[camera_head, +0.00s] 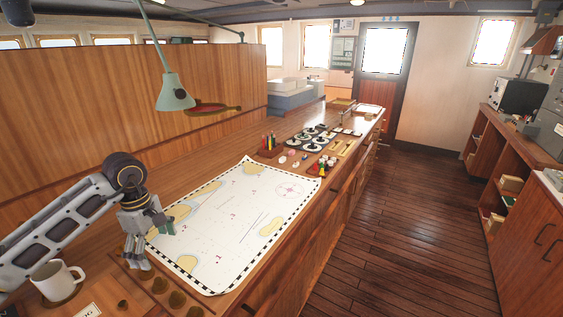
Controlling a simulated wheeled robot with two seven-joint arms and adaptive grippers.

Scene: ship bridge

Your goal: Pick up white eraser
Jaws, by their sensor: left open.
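My left gripper (157,248) is at the lower left, over the near left edge of the chart, with its fingers apart and nothing seen between them. A few small pale and pinkish pieces (292,154) lie beyond the chart's far edge, beside the pencil holder. The white eraser may be among them, but they are too small to tell apart. They are well away from my left gripper, farther along the counter. My right gripper is not in view.
The chart (225,215) covers much of the wooden counter. A white mug (58,279) stands near my left arm. A pencil holder (269,146) and round instruments (312,140) stand beyond the chart. A green lamp (174,92) hangs above. Open floor (400,230) lies right.

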